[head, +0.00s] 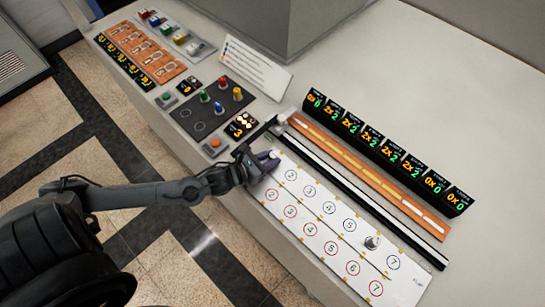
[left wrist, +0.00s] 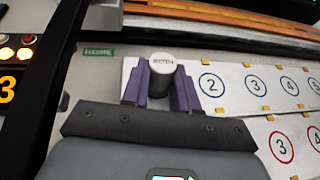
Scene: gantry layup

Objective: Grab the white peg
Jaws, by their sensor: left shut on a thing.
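My left gripper (head: 268,161) is at the upper left end of the white numbered board (head: 330,222). In the head view only a small pale part of the peg (head: 275,154) shows at the fingertips. Whether its base touches the board cannot be told. My right gripper is not in view.
A dark rail and an orange strip (head: 370,177) run behind the board, with a row of black number displays (head: 385,150) beyond. A dark panel with colored pegs (head: 218,106) lies to the left.

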